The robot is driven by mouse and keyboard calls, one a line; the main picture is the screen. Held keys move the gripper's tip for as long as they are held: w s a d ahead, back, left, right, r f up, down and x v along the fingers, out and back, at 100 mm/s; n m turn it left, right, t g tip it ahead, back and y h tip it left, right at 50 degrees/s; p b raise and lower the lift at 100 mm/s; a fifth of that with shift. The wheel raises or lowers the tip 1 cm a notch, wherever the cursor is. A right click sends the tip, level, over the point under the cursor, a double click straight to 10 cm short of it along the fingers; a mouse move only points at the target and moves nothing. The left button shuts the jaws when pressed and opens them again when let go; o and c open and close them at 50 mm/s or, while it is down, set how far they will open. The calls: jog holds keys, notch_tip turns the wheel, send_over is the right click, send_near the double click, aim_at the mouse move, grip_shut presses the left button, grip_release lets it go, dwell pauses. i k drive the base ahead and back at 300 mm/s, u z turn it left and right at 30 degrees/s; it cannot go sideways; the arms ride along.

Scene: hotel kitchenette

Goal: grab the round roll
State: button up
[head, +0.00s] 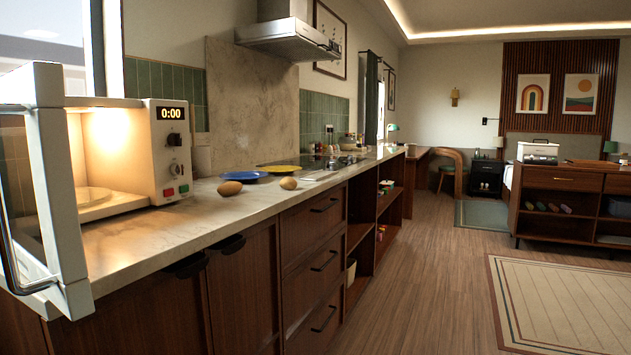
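Two small tan-brown, bread-like items lie apart on the counter in the head view. The left item (230,188) looks a little longer and sits nearer the microwave. The right item (288,183) looks smaller and rounder, near the counter's front edge; it looks most like the round roll, though at this size I cannot be certain. Both rest directly on the counter, in front of the plates. My gripper is not in view.
A white microwave (170,150) stands at the left, its door (62,190) swung open past the counter edge. A blue plate (243,176) and a yellow plate (279,168) lie behind the items. The wooden floor (430,270) by the counter is clear.

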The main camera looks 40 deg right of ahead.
aim_at(287, 183)
jog(key=z, duration=1)
jog(key=i, duration=0.9)
jog(key=z, duration=1)
